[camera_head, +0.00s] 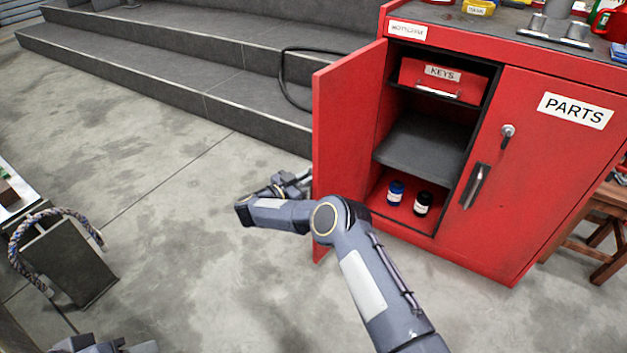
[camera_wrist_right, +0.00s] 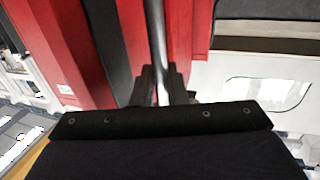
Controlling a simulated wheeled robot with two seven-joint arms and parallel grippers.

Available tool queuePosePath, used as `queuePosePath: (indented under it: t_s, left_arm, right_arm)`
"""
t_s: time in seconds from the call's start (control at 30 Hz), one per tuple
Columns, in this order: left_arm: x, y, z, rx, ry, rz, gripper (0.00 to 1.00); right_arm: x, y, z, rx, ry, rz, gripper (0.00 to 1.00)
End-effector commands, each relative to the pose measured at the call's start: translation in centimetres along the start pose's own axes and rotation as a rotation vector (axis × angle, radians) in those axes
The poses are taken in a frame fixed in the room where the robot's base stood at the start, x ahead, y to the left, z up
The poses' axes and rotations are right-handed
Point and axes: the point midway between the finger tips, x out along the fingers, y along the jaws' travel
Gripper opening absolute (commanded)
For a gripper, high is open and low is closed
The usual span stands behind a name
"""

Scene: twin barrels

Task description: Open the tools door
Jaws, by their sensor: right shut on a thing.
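The red left door (camera_head: 338,125) of the cabinet stands wide open, swung out toward the left. Its outer face is turned away, so no tools label shows. My right arm reaches across to it, with the right gripper (camera_head: 292,184) at its outer side, partly hidden. In the right wrist view, the right gripper (camera_wrist_right: 160,88) is shut on a metal bar handle (camera_wrist_right: 156,35) in front of red door panel (camera_wrist_right: 185,30). A grey part of mine, seemingly the left gripper (camera_head: 100,346), shows at the bottom left edge; its jaws cannot be made out.
The open compartment holds a red KEYS drawer (camera_head: 442,80), a dark shelf (camera_head: 425,145), a blue jar (camera_head: 395,193) and a black jar (camera_head: 423,203). The PARTS door (camera_head: 535,150) is closed. Grey steps (camera_head: 200,85) rise behind; a dark block with rope (camera_head: 70,265) stands left.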

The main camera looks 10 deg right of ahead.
Motion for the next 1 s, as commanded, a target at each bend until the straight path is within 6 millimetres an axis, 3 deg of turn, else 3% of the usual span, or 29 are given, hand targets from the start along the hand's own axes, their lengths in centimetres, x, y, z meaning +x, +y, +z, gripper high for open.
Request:
queuePosePath:
  t_s: [0.53, 0.57, 0.6, 0.87, 1.0]
  left_arm:
    - [0.1, -0.1, 0.1, 0.0, 0.0, 0.0, 0.37]
    - [0.1, -0.1, 0.1, 0.0, 0.0, 0.0, 0.37]
    - [0.1, -0.1, 0.1, 0.0, 0.0, 0.0, 0.37]
    - [0.1, 0.0, 0.0, 0.0, 0.0, 0.0, 0.37]
    - [-0.5, 0.2, -0.3, 0.0, 0.0, 0.0, 0.37]
  right_arm:
    - [0.2, -0.1, 0.1, -0.002, 0.001, 0.02, 0.0]
    - [0.2, -0.1, 0.1, -0.002, 0.001, 0.02, 0.15]
    - [0.2, -0.1, 0.1, -0.002, 0.001, 0.02, 0.17]
    - [0.1, -0.2, 0.0, -0.001, 0.001, 0.018, 0.17]
    - [-1.3, -0.3, -0.2, -0.002, 0.001, 0.016, 0.17]
